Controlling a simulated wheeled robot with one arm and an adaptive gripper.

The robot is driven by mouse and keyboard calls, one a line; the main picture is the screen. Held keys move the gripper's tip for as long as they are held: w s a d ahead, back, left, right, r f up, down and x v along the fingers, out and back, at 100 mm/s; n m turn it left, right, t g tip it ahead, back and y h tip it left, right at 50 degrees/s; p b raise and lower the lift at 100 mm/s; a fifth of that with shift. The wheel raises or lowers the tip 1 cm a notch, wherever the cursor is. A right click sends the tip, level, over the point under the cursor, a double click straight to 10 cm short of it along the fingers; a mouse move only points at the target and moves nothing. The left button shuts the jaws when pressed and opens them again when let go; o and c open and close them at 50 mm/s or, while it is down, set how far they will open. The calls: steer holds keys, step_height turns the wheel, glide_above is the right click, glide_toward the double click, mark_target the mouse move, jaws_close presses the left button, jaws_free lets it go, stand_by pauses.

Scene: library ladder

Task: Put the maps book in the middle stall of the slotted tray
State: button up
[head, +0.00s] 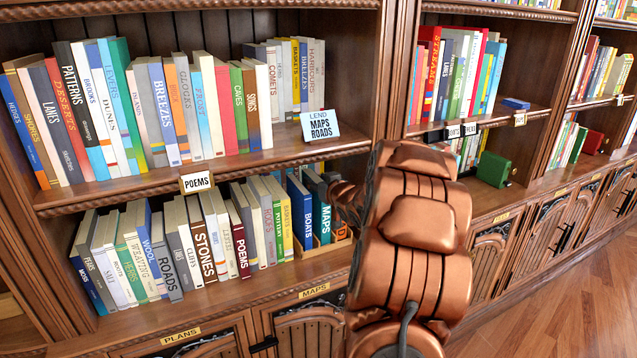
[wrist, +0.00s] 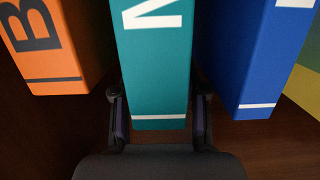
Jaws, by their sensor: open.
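The teal maps book (head: 325,212) stands in the head view on the lower shelf, beside the blue BOATS book (head: 301,212). A low wooden tray (head: 322,248) shows under these books; its stalls are mostly hidden. My gripper (wrist: 158,117) is open in the wrist view, one finger on each side of a teal book's (wrist: 157,65) lower end. Only part of one white letter shows on it, and it looks like the maps book. I cannot tell whether the fingers touch it. In the head view my arm hides the fingers.
In the wrist view an orange book (wrist: 50,50) is left of the teal one and a blue book (wrist: 240,60) right, with narrow gaps between. Packed books (head: 165,245) fill the lower shelf to the left. The upper shelf (head: 160,182) lies above.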

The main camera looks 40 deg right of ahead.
steer(key=b+v, duration=0.2)
steer(key=v, duration=1)
steer(key=shift+a, duration=0.1)
steer(key=s+a+f+g, duration=0.2)
steer(key=a+f+g, duration=0.1)
steer(key=a, duration=0.3)
steer(key=s+a+f+g+y, duration=0.1)
steer(key=s+a+f+g, duration=0.15)
steer(key=a, duration=0.45)
steer(key=s+a+f+g, duration=0.1)
steer(key=a+f+g, duration=0.25)
steer(key=a, duration=0.25)
steer(key=s+a+n+g+y, duration=0.3)
steer(key=s+a+g, duration=0.4)
steer(key=s+a, duration=1.4)
steer(key=shift+s+f+n+g+y, duration=0.3)
steer(key=shift+s+f+n+y, duration=0.1)
steer(key=shift+s+y, duration=0.15)
